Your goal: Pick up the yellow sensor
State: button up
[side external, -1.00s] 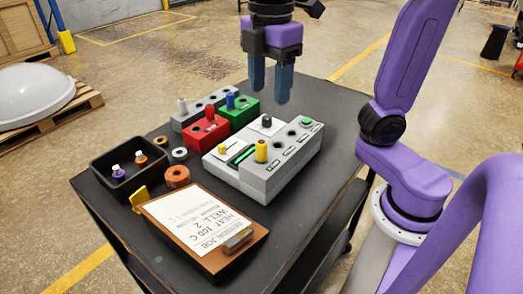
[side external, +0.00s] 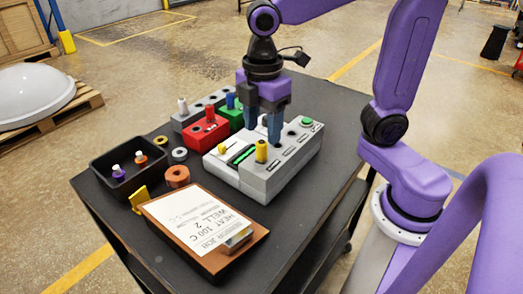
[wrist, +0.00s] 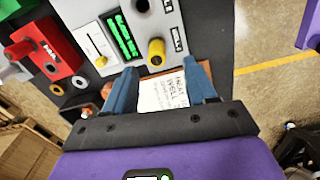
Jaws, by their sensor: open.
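The yellow sensor (side external: 261,152) is a short upright yellow cylinder standing in the front part of the grey block (side external: 273,178). It also shows in the wrist view (wrist: 156,50), just beyond the fingertips and roughly centred between them. My gripper (side external: 262,134), with blue fingers, is open and empty, pointing down over the block. Its fingertips are close above and slightly behind the sensor in the side view. In the wrist view my gripper (wrist: 159,68) spans the sensor's width. I cannot tell whether either finger touches the block.
A red block (side external: 206,132) and a green block (side external: 236,117) stand left of the grey block. A black tray (side external: 104,181) holds two small capped items. An orange ring (side external: 177,177) and a clipboard (side external: 186,226) lie in front. The table's right side is clear.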

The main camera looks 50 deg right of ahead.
aim_at(262, 142)
jog(key=shift+w+d+f, duration=0.1)
jog(key=shift+f, duration=1.4)
jog(key=shift+w+f, duration=0.1)
jog(key=shift+f, duration=1.35)
grip_shut()
